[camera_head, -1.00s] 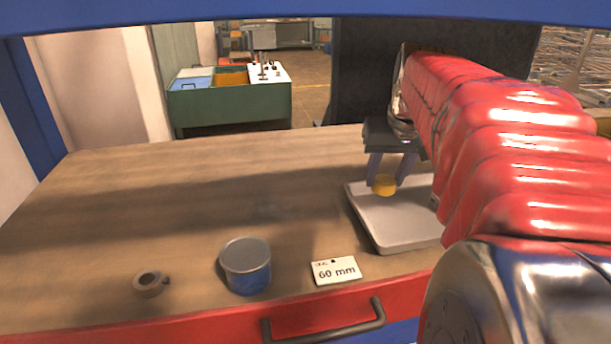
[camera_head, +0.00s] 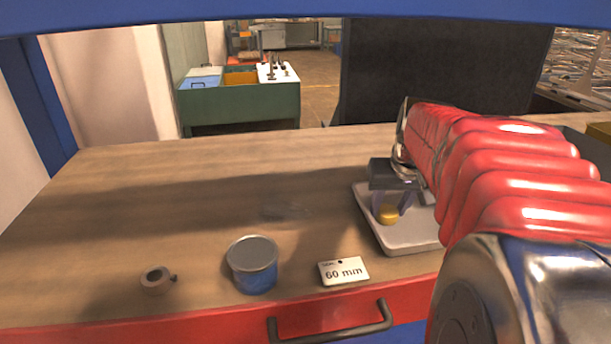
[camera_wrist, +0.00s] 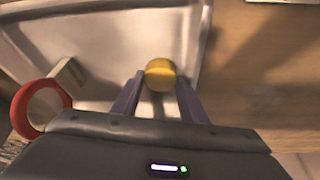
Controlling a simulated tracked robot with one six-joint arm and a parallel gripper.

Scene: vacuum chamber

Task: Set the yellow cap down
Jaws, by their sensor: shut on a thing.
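The yellow cap (camera_head: 388,214) is between the fingertips of my gripper (camera_head: 392,207), which is shut on it. In the head view, cap and fingers are low over the left part of a pale tray (camera_head: 412,240); I cannot tell whether the cap touches the tray floor. In the wrist view the round cap (camera_wrist: 160,73) sits at the ends of the two purple fingers (camera_wrist: 160,90), near the wall of the tray (camera_wrist: 95,45).
A blue tin with a grey lid (camera_head: 252,264), a tape roll (camera_head: 157,280) and a "60 mm" card (camera_head: 343,271) stand along the bench front. In the wrist view, a red ring (camera_wrist: 38,108) and a pale block (camera_wrist: 66,80) are at left. The left of the bench (camera_head: 130,210) is clear.

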